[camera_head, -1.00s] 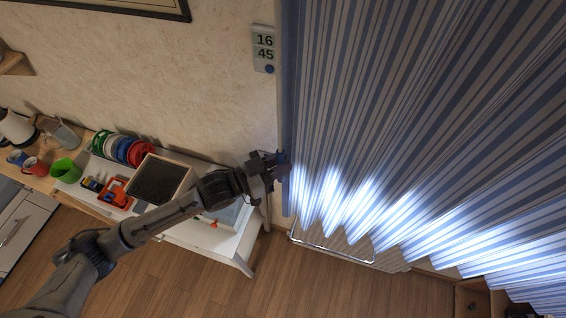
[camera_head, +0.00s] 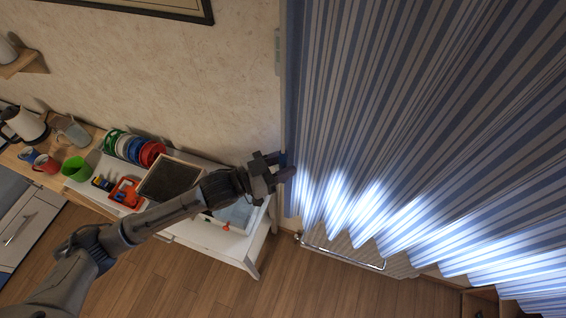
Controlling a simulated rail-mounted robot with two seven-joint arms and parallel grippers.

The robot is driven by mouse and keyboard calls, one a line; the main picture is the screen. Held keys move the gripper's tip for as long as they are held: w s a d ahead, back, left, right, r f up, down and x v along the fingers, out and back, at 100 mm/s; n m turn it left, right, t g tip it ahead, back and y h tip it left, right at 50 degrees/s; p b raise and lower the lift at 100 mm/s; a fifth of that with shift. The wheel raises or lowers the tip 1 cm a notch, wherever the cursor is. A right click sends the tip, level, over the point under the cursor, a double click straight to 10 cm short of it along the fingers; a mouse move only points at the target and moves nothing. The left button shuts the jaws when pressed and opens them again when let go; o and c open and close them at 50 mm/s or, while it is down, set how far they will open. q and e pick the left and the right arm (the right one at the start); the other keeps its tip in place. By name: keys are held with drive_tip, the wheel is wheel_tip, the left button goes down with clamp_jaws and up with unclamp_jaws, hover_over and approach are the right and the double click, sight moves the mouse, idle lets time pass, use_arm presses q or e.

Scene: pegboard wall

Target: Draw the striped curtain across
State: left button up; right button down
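The striped curtain (camera_head: 400,110), blue and pale grey, hangs in folds over the right half of the view. Bright light shows through its lower part. Its upright left edge runs down the wall. My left gripper (camera_head: 284,166) is at the lower part of that edge, its fingers at the edge and apparently shut on it. The exact contact is small and dark. My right gripper is not in view.
A grey wall panel (camera_head: 278,52) shows as a thin strip beside the curtain's edge. A radiator (camera_head: 345,250) is below the curtain. At left, under my arm, a white table (camera_head: 215,238) holds plates, a dark-topped box and toys. Bare wall lies left of the curtain.

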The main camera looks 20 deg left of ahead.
use_arm(q)
drive_tip(key=shift+o, duration=0.5)
drive_tip(key=shift+s+a+f, duration=0.1)
drive_tip(key=shift+s+a, duration=0.2)
drive_tip(key=shift+a, duration=0.05)
drive_tip(key=b+v, duration=0.3)
drive_tip(key=v, duration=1)
drive_tip(key=shift+b, duration=0.3)
